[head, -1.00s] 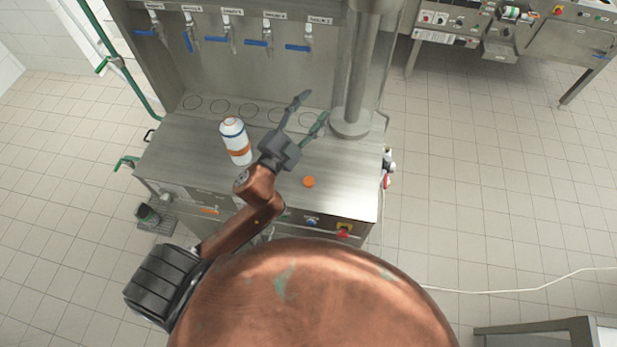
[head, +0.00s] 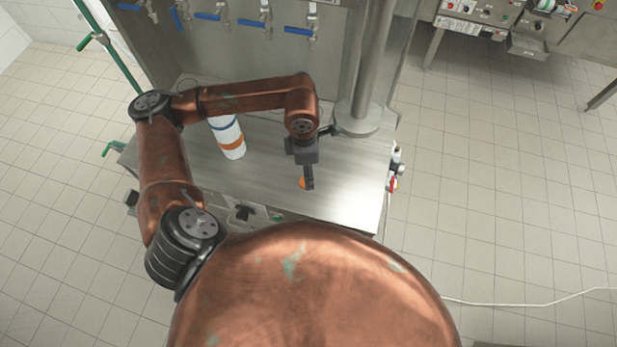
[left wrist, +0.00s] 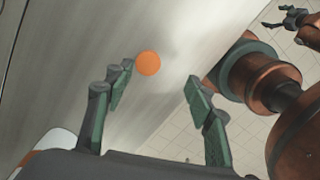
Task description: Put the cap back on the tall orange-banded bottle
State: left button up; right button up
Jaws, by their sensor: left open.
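The white bottle (head: 228,138) with an orange band stands upright on the steel counter, partly behind my left arm; its top is hidden there. Its edge shows at the lower left in the left wrist view (left wrist: 48,140). The orange cap (left wrist: 148,63) lies on the counter to the right of the bottle. My left gripper (left wrist: 160,82) is open and points down over the cap. The cap shows between the fingertips, closer to the left finger, and is not gripped. In the head view the gripper (head: 308,184) partly covers the cap (head: 301,183).
The steel counter (head: 265,190) is clear around the cap. A thick metal column (head: 365,80) stands at its back right, close to my left wrist. Taps with blue handles (head: 250,22) line the back panel. My right gripper (left wrist: 290,20) shows small in the left wrist view.

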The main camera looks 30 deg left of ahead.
aim_at(303, 182)
pick_arm(q)
jog(key=shift+w+a+y, duration=0.25)
jog(key=shift+a+y, duration=0.15)
jog(key=shift+a, duration=0.4)
jog(key=shift+a+r, duration=0.1)
jog(key=shift+a, duration=0.1)
jog(key=shift+s, duration=0.1)
jog(key=shift+f, duration=1.3)
notch_tip(303, 182, down, 4)
jog(key=shift+d+f+p, duration=0.15)
jog(key=shift+p, duration=0.7)
jog(key=shift+f, duration=0.5)
